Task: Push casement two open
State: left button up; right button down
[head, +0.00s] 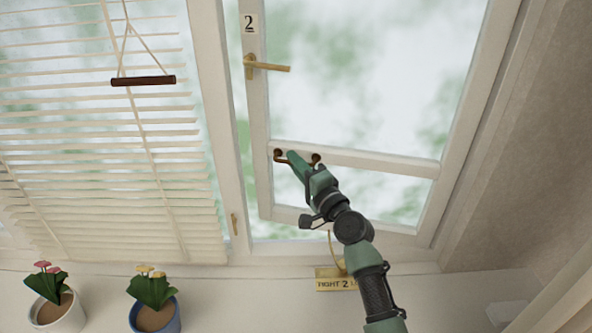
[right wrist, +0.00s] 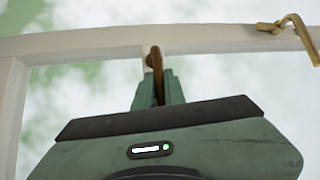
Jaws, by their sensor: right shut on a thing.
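Casement two (head: 349,158) is a white window sash with a "2" plate (head: 250,23) at its upper left. Blurred green outdoors shows in a gap between its left and bottom edges and the fixed frame, so it stands partly open. Its brass lever handle (head: 265,66) points right. A brown bow-shaped pull (head: 281,157) sits on its lower crossrail. My right gripper (head: 300,164) reaches up from below and is shut on this pull. In the right wrist view the pull (right wrist: 156,62) stands between the green fingers (right wrist: 158,88). My left gripper is out of view.
A white post (head: 212,80) and slatted blind (head: 80,130) with a dark pull bar (head: 143,80) are on the left. Two flowerpots (head: 60,312) (head: 157,315) stand low left. A brass sign (head: 336,279) is below the casement. A wall (head: 545,140) bounds the right.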

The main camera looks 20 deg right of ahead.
jog(key=c, duration=1.8)
grip_release()
jog(key=shift+s, duration=0.1)
jog(key=b+v, duration=0.1)
jog(key=v, duration=0.6)
jog(key=shift+s+d+f, duration=0.1)
jog(key=shift+s, duration=0.25)
